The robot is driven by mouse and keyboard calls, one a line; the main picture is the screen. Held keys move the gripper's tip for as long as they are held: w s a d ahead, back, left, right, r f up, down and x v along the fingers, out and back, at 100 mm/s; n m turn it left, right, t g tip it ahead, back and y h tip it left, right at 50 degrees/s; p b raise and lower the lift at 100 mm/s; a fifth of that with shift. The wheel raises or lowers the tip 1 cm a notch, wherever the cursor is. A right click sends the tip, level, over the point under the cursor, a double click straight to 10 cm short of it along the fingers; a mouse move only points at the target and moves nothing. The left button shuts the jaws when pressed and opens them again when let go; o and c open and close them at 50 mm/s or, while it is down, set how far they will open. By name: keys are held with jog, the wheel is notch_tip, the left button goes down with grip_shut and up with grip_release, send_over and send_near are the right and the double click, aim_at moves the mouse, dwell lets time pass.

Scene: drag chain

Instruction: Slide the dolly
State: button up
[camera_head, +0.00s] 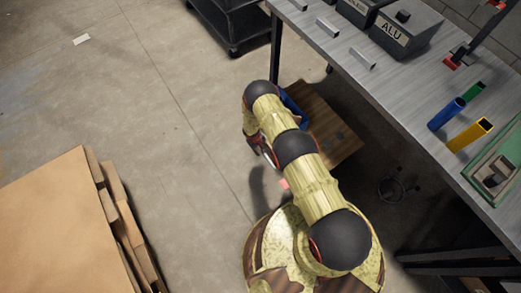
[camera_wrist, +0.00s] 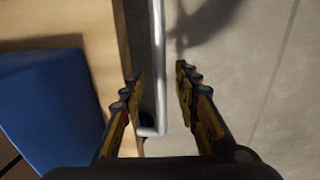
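The dolly (camera_head: 340,146) is a flat wooden platform on the floor, partly under the workbench and partly hidden by my arm. A blue box (camera_head: 297,106) sits on it; the box also shows at the left of the wrist view (camera_wrist: 45,105). A silver metal handle bar (camera_wrist: 158,70) runs along the dolly's edge in the wrist view. My gripper (camera_wrist: 160,88) is open, with the bar between its fingers. The left finger is close to the bar; a gap shows between the bar and the right finger. In the head view my arm hides most of the gripper.
The workbench (camera_head: 335,49) stands above and right of the dolly, with bins, tubes and metal pieces on top. A dark cart (camera_head: 232,22) is at the back. Cardboard (camera_head: 55,235) is stacked at the left. The floor between is clear.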

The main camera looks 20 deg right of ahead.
jog(key=c, duration=0.3)
jog(key=c, duration=0.4)
grip_shut()
